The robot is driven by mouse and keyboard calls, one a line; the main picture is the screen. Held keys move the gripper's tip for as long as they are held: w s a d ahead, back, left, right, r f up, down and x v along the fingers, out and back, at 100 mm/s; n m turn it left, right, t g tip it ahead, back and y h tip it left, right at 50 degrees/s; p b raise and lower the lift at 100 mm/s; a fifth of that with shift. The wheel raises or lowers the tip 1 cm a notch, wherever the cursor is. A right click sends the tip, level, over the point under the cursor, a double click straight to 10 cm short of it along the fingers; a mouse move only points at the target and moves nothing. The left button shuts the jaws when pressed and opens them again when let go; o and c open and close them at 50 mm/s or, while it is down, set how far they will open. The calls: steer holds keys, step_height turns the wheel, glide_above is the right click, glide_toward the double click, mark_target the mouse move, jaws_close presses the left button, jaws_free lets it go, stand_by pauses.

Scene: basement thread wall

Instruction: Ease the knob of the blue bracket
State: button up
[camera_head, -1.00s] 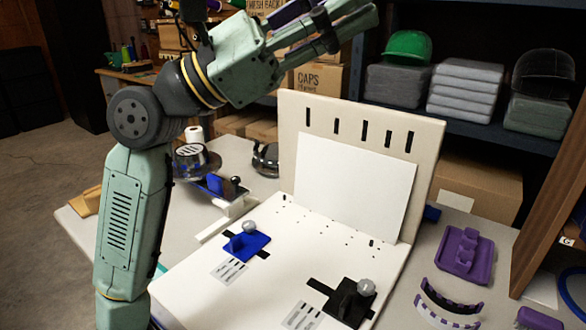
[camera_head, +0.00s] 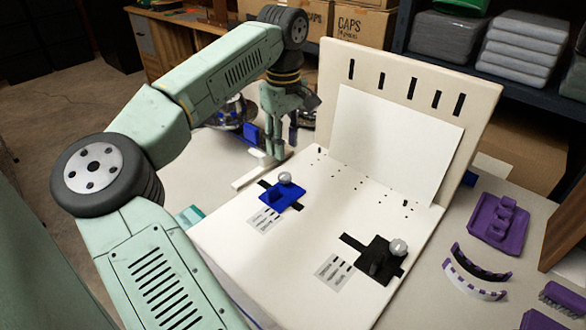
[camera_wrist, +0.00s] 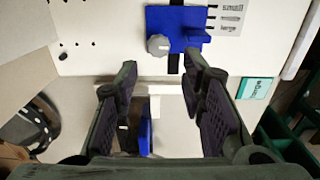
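The blue bracket (camera_head: 279,197) lies flat on the white board (camera_head: 330,245), across a black strip, beside a printed label. Its pale grey round knob (camera_head: 285,178) stands at its far edge. In the wrist view the blue bracket (camera_wrist: 178,20) is at the top, with the ridged grey knob (camera_wrist: 158,45) at its lower left corner. My gripper (camera_head: 274,155) points down behind the bracket in the head view. In the wrist view my gripper (camera_wrist: 163,68) is open, its two padded fingers apart and empty, just below the knob in the picture and not touching it.
A black bracket (camera_head: 375,262) with its own knob (camera_head: 398,247) is on the board's right. An upright slotted panel (camera_head: 460,85) stands at the board's back. Purple parts (camera_head: 498,225) lie right. A white bar and another blue item (camera_head: 251,133) are near my gripper.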

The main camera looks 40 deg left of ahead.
mark_target(286, 176)
step_height(286, 176, down, 9)
steer(key=shift+d+r+p, duration=0.1)
steer(key=shift+p, duration=0.3)
steer(key=shift+c, duration=0.3)
jaws_close()
